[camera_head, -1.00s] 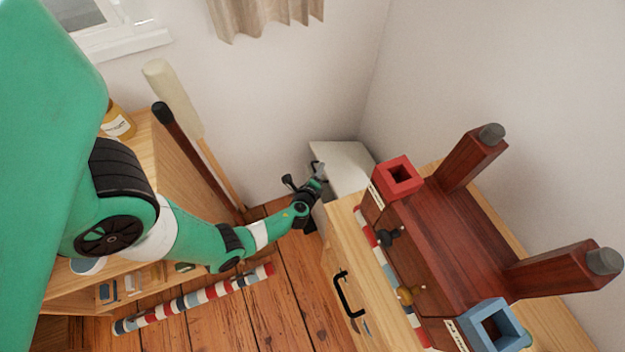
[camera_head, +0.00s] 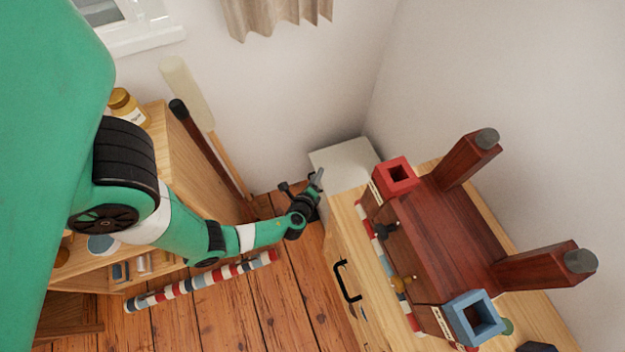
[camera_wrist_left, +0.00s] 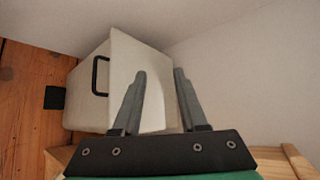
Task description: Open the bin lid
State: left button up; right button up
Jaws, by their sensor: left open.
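The white bin (camera_head: 345,160) stands in the room corner, beyond the wooden cabinet. In the left wrist view, the bin's front (camera_wrist_left: 82,104) bears a black handle (camera_wrist_left: 98,76), and its pale lid (camera_wrist_left: 125,70) looks down over the top. A black pedal (camera_wrist_left: 54,97) shows low at its front. My left gripper (camera_head: 317,181) is at the bin's near left edge in the head view. In the wrist view its two fingers (camera_wrist_left: 160,75) are apart and empty, over the lid area; contact cannot be told. The handle lies left of the fingers. My right gripper is not in view.
A wooden cabinet (camera_head: 343,215) with a black handle stands beside the bin, carrying an upturned dark red wooden stool (camera_head: 455,235). A shelf unit (camera_head: 165,150) and leaning poles (camera_head: 205,140) stand left. A striped bar (camera_head: 200,283) lies low over the floor (camera_head: 290,300).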

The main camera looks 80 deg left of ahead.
pick_arm(q)
jog(key=p+v, duration=0.2)
jog(key=v, duration=0.2)
jog(key=shift+d+r, duration=0.15)
jog(key=shift+r, duration=0.05)
dwell(0.7)
